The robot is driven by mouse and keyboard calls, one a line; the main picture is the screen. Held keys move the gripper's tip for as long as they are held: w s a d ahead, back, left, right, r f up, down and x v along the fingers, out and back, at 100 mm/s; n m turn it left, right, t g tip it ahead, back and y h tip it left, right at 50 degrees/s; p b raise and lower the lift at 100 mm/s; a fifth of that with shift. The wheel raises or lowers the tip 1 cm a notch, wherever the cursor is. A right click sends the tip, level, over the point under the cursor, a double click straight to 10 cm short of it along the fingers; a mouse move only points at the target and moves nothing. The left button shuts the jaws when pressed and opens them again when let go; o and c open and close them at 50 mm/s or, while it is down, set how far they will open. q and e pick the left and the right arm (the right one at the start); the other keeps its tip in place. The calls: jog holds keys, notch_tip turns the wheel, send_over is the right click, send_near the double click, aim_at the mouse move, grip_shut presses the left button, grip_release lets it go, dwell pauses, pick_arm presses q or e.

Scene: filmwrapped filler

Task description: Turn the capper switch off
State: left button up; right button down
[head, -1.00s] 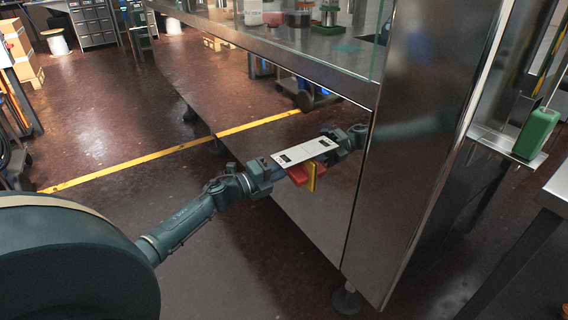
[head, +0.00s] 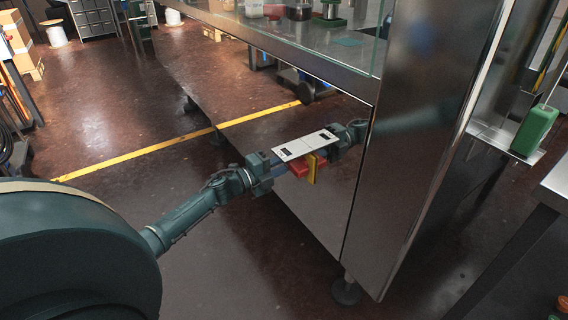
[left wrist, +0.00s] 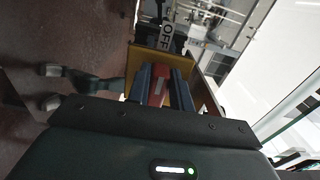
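The capper switch sits on the side of the steel machine. It has a red handle (head: 298,170) and a yellow backing (head: 311,169). A pale label plate (head: 306,145) with dark marks lies just above. My left gripper (head: 281,170) reaches it from the left. In the left wrist view, the two dark fingers lie along both sides of the red handle (left wrist: 158,86) and appear shut on it. The handle's exact angle is hard to tell. My right gripper is not in view.
The machine's polished steel side (head: 410,150) mirrors my gripper, the switch and the floor. A green bottle (head: 535,130) stands on a ledge at the right. A metal table edge (head: 510,255) is at the lower right.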

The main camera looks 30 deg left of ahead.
pick_arm(q)
jog(key=o, duration=0.5)
jog(key=shift+c, duration=0.2)
jog(key=p+v, duration=0.1)
jog(key=v, duration=1.2)
jog(key=shift+p, duration=0.35)
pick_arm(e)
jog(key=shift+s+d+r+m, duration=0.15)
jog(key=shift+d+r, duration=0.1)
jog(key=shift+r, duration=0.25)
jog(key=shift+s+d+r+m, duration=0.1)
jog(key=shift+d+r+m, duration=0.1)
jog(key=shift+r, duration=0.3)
pick_arm(q)
jog(key=shift+s, duration=0.15)
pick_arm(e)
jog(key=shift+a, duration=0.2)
